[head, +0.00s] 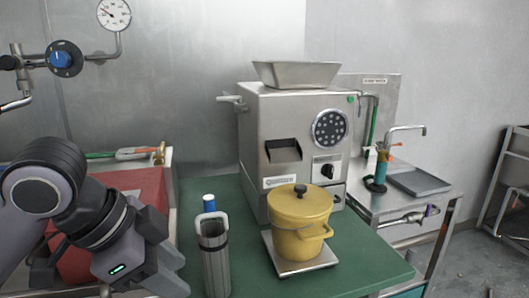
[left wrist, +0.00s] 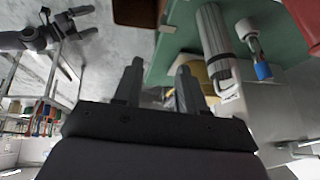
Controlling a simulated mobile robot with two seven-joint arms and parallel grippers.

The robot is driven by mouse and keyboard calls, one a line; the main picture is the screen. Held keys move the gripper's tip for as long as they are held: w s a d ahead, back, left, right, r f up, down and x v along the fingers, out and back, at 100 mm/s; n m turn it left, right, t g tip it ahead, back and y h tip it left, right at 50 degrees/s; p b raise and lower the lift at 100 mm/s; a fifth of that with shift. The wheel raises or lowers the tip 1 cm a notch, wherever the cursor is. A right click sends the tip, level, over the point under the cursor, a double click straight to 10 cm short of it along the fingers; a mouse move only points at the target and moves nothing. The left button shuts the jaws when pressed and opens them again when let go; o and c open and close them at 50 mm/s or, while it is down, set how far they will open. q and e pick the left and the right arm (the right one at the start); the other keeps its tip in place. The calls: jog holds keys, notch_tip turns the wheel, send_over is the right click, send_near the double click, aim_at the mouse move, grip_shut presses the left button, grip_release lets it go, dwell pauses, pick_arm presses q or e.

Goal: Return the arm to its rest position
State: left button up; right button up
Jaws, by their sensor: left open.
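My left gripper (head: 168,258) is at the lower left of the head view, left of the metal cylinder with a handle (head: 215,262). Its fingers are apart with nothing held between them, as the left wrist view (left wrist: 160,68) also shows. The grey arm behind it comes in from the left edge, over the red surface. My right gripper (left wrist: 88,22) shows small at the upper left of the left wrist view, its fingers apart and empty. It is not in the head view.
The steel grinder (head: 255,150) stands on the green table (head: 365,265). A yellow lidded pot (head: 300,222) sits on a small metal plate before it. A blue-capped bottle (head: 209,203) stands behind the cylinder. A red surface (head: 135,190) is at left; a steel sink counter (head: 390,200) is at right.

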pick_arm(q)
jog(key=s+f+n+t, duration=0.1)
jog(key=s+f+n, duration=0.15)
jog(key=f, duration=0.65)
jog(key=s+f+n, duration=0.2)
jog(key=f+n, duration=0.2)
jog(key=f, duration=0.5)
jog(key=s+a+f+n+g+y, duration=0.1)
jog(key=s+a+f+n+y, duration=0.45)
jog(key=s+a+f, duration=0.65)
jog(key=w+d+f+t+h+p, duration=0.1)
jog(key=w+d+t+h+p, duration=0.1)
jog(key=w+d+t+p, duration=0.2)
jog(key=w+t+p, duration=0.1)
jog(key=t+p, duration=0.1)
jog(key=t, duration=0.1)
jog(key=shift+w+d+f+h, duration=0.2)
jog(key=shift+w+h, duration=0.15)
jog(key=shift+w, duration=0.05)
